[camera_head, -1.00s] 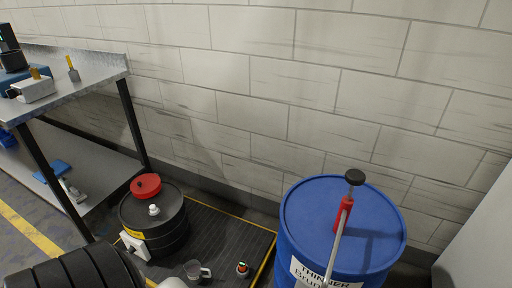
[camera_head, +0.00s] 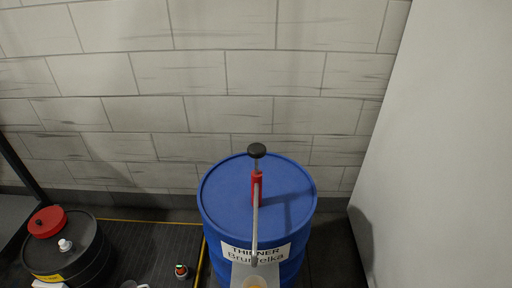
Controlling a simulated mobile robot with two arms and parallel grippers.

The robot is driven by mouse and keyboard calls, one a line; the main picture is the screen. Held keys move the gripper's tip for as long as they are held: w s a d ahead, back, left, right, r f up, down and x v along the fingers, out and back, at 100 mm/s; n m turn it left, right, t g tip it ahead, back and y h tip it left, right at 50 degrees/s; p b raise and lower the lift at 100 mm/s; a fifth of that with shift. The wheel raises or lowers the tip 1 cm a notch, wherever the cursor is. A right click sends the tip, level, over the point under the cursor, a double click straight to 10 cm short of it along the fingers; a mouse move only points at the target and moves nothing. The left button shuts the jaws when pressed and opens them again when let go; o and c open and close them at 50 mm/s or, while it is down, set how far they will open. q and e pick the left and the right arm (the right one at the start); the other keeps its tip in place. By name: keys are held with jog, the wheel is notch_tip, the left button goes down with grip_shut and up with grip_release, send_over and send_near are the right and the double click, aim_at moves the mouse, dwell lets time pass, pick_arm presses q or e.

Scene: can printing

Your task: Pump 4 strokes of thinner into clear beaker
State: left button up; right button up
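The blue thinner drum (camera_head: 225,202) stands upright in the middle, with a white label (camera_head: 238,253) reading THINNER. On its lid is a red hand pump (camera_head: 257,190) with a black knob (camera_head: 257,150) raised on a short rod. A grey spout pipe (camera_head: 255,225) runs down from the pump in front of the label. Below the pipe's end, a pale yellowish round thing (camera_head: 255,283) shows on a light grey ledge, cut by the bottom edge; I cannot tell if it is a beaker. A clear, beaker-like rim (camera_head: 132,286) shows at the bottom left. Neither gripper is in view.
A black drum (camera_head: 72,262) with a red cap (camera_head: 47,222) stands at left on a dark mat (camera_head: 150,240) with a yellow edge. A small dark object with an orange ring (camera_head: 181,271) is on the mat. A tall grey panel (camera_head: 440,150) closes the right side.

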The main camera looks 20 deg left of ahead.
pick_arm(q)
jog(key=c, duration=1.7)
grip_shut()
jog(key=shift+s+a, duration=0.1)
